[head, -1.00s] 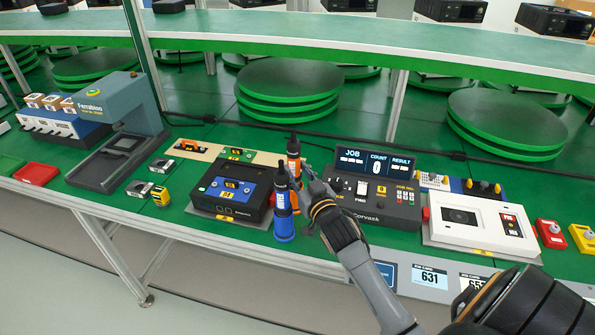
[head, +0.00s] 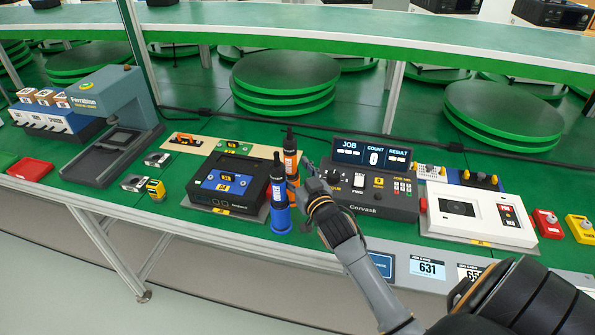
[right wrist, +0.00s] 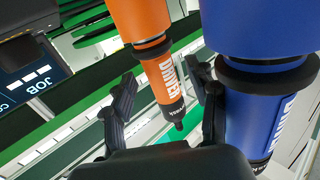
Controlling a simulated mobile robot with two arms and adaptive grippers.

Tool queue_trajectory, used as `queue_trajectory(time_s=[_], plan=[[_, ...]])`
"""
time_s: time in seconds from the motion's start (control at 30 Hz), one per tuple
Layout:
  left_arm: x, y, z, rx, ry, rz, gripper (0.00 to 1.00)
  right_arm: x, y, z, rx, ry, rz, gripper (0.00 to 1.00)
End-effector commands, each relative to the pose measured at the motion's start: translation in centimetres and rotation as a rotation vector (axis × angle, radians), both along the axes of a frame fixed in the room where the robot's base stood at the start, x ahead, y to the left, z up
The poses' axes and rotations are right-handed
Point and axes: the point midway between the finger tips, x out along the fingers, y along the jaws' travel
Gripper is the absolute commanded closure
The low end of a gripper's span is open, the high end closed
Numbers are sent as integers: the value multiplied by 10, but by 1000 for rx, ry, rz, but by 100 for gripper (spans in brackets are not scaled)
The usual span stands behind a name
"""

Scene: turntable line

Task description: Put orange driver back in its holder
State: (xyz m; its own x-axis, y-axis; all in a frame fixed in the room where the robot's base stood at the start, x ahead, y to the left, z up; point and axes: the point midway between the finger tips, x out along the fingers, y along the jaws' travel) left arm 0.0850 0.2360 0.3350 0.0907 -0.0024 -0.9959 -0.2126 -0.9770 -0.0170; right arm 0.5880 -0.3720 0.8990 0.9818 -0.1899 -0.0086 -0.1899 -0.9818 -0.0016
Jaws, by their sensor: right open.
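The orange driver (head: 290,158) stands upright with its dark tip up, just behind a blue driver (head: 279,190) of similar shape. In the right wrist view the orange driver (right wrist: 165,75) shows between the two fingers, and the blue driver (right wrist: 262,110) is close beside the right finger. My right gripper (head: 305,174) is open, just right of the orange driver. In the right wrist view its spread fingers (right wrist: 165,105) show no clear contact. The orange driver's lower end is partly hidden by the blue one, and I cannot make out a separate holder. My left gripper is out of view.
A black device with a blue panel (head: 229,182) sits left of the drivers. The Corvask job counter (head: 375,190) stands close on the right, behind my right arm. A white station (head: 475,215) is farther right. A raised green shelf (head: 350,38) runs across the back.

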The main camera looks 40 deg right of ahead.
Motion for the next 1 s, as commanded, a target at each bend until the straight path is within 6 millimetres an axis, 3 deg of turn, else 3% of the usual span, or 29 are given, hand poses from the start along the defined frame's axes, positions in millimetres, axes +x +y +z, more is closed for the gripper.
queue_trajectory(time_s=[0.17, 0.4, 0.6, 0.8, 1.0], plan=[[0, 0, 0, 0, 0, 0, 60, -20, 4, -1, 1, 0, 1, 41], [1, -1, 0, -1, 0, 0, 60, -71, 14, 0, 1, -1, 0, 41], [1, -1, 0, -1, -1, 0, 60, -103, 20, 1, 1, -3, 0, 41], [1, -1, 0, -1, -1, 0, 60, -116, 22, 3, -1, -5, 0, 41], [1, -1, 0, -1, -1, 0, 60, -117, 22, 3, -1, -6, 0, 41]])
